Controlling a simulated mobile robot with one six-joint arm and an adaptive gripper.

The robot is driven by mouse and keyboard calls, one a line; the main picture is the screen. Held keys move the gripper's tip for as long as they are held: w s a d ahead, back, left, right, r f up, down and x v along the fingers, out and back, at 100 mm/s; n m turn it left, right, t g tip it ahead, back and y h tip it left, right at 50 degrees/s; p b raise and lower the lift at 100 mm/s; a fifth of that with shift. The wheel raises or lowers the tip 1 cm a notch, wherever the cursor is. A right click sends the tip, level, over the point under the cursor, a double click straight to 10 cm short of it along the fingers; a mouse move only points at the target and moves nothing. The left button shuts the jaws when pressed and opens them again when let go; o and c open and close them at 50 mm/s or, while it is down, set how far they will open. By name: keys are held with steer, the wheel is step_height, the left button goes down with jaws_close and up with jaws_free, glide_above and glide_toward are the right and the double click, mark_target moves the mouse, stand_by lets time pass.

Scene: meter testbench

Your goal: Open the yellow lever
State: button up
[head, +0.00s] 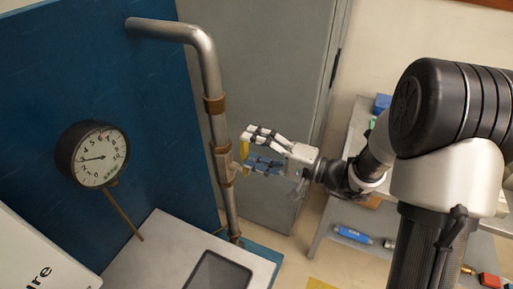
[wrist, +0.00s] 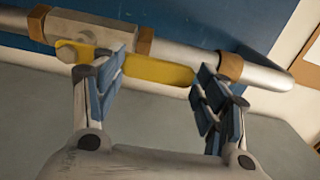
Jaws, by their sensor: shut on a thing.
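The yellow lever (wrist: 155,72) is mounted by a bolt on a valve on the metal pipe (wrist: 190,55). It lies roughly along the pipe in the wrist view. In the head view the lever (head: 244,150) is a small yellow piece beside the upright pipe (head: 215,110), partly hidden by my fingers. My gripper (head: 248,149) reaches it from the right. In the wrist view my gripper (wrist: 153,82) has one blue-padded finger across the lever near its middle and the other at its free end. It is shut on the lever with the fingers still well apart.
A round gauge (head: 92,154) is on the blue panel (head: 150,85) at left. A pale bench (head: 155,250) with a dark recess lies below. A grey cabinet (head: 265,70) stands behind the pipe. Shelves with coloured items, including a blue one (head: 352,235), stand at right.

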steer(key=o, duration=1.1)
steer(key=shift+w+a+r, duration=0.1)
steer(key=shift+a+r, duration=0.05)
steer(key=shift+r, duration=0.2)
steer(key=shift+c, duration=0.2)
steer(key=o, duration=0.4)
steer(key=shift+a+f, duration=0.2)
steer(key=shift+f, duration=0.05)
steer(key=shift+o, duration=0.2)
steer(key=v, duration=1.2)
